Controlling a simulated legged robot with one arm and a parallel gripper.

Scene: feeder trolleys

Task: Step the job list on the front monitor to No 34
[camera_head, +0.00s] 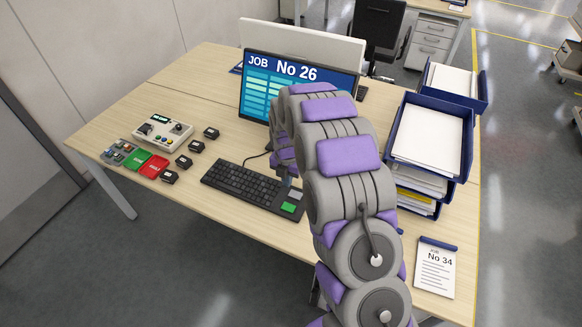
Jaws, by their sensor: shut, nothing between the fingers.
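The front monitor (257,92) stands on the desk and shows "JOB No 26" above a list of light rows. My arm covers its lower right part. A black keyboard (238,184) lies in front of it, with a grey key (295,195) and a green key (289,207) at its right end. My gripper (287,181) is small and partly hidden by my arm. It is shut and empty, pointing down over the right part of the keyboard, close to the grey key. I cannot tell whether it touches. A clipboard sheet (435,271) reads "JOB No 34".
Stacked blue trays (468,165) with papers stand right of my arm. A control box (163,131), a red pad (153,166), a green pad (135,158) and several small black blocks (184,162) lie on the left. Bare desk (215,95) lies between them and the monitor.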

